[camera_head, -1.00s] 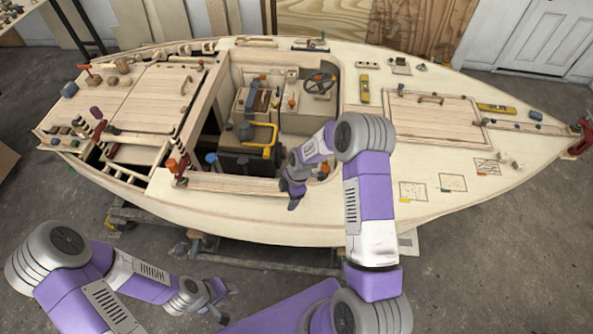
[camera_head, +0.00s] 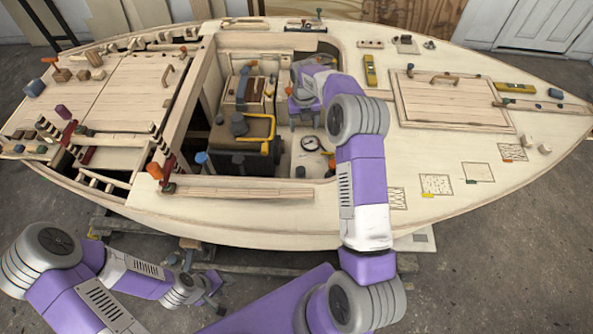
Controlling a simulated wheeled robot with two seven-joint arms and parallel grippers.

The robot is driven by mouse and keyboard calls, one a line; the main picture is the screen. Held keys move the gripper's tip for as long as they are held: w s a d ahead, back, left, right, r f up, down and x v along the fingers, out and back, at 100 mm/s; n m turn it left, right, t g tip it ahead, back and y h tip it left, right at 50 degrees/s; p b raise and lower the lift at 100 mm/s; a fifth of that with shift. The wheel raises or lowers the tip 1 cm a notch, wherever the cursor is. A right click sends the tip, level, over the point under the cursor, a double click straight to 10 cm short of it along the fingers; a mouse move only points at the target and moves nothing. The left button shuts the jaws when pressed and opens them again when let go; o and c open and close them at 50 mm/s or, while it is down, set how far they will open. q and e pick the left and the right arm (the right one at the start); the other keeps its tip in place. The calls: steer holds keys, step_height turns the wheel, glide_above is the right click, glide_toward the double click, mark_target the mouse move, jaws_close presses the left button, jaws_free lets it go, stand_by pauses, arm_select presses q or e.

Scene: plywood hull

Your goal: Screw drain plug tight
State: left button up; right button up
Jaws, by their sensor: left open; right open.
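I cannot make out a drain plug for certain at this size. My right gripper (camera_head: 304,118) reaches over the cockpit opening of the plywood hull (camera_head: 262,222). It is open, small and partly hidden by my own wrist, and I see nothing held in it. A round white-faced gauge (camera_head: 311,143) lies just below it in the picture, with a small orange item (camera_head: 331,163) to the lower right. My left gripper (camera_head: 214,292) is open and empty, low in front of the hull's near side, away from the boat's contents.
A dark box with a yellow handle (camera_head: 259,126) stands in the cockpit left of my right gripper. A wooden tool box (camera_head: 246,92) is behind it. Yellow levels (camera_head: 370,70) lie on the deck. The foredeck hatch (camera_head: 455,100) is shut.

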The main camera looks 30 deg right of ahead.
steer(key=b, duration=0.8)
glide_above(301, 170)
step_height(301, 170, down, 11)
step_height(301, 170, down, 11)
steer(key=b, duration=1.1)
steer(key=shift+a+r, duration=0.1)
step_height(301, 170, down, 8)
steer(key=shift+r+b, duration=0.25)
steer(key=shift+b, duration=1)
arm_select(q)
step_height(301, 170, down, 24)
steer(key=w, duration=0.1)
steer(key=shift+w+r, duration=0.1)
arm_select(e)
steer(key=c, duration=1.1)
steer(key=shift+o, duration=0.2)
arm_select(q)
steer(key=shift+r, duration=0.2)
arm_select(e)
steer(key=shift+m, duration=0.4)
